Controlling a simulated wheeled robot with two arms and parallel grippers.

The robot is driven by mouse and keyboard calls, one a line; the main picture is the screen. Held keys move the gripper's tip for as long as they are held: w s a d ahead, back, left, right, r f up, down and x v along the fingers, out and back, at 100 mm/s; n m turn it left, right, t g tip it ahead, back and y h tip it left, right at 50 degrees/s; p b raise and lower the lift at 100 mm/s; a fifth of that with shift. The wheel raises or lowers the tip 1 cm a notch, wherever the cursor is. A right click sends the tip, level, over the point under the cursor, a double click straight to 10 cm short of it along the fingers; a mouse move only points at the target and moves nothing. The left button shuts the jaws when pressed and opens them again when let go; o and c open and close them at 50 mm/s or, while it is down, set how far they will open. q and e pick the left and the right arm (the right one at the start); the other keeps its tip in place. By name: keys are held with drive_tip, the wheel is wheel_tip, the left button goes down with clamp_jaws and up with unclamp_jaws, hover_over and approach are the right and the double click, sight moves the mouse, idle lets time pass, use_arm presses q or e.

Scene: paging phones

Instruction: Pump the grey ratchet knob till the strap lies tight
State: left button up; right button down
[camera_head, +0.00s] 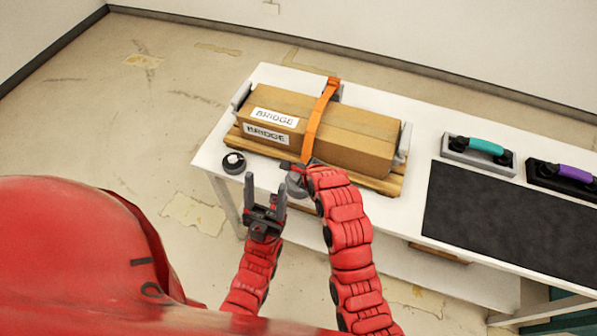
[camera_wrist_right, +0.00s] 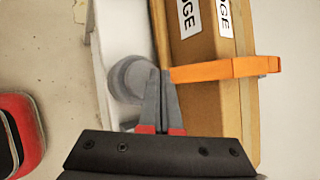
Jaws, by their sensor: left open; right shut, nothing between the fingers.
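The orange strap (camera_head: 318,115) runs over a brown cardboard box (camera_head: 360,132) marked BRIDGE and down its near side. It also crosses the box in the right wrist view (camera_wrist_right: 225,69). The grey ratchet knob (camera_head: 294,188) is at the table's near edge, below the strap, partly hidden by my right gripper (camera_head: 290,168). In the right wrist view, the knob (camera_wrist_right: 128,80) is just left of my shut, empty right fingertips (camera_wrist_right: 164,75); I cannot tell whether they touch. My left gripper (camera_head: 265,192) is open and empty, in front of the table edge.
The box lies on a wooden pallet (camera_head: 385,185) between grey end brackets (camera_head: 403,142). A dark round knob (camera_head: 234,163) sits on the white table left of the grey one. A black mat (camera_head: 500,225), a teal-handled block (camera_head: 480,150) and a purple-handled block (camera_head: 565,178) are right.

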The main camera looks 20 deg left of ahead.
drive_tip(key=shift+f, duration=0.1)
idle(0.6)
drive_tip(key=shift+f, duration=0.3)
drive_tip(key=shift+f+b, duration=0.75)
drive_tip(key=shift+f, duration=0.4)
idle(0.9)
idle(0.4)
drive_tip(key=shift+r+p, duration=0.65)
drive_tip(key=shift+r, duration=0.9)
drive_tip(key=shift+r+p, duration=1)
drive_tip(key=shift+r, duration=1.55)
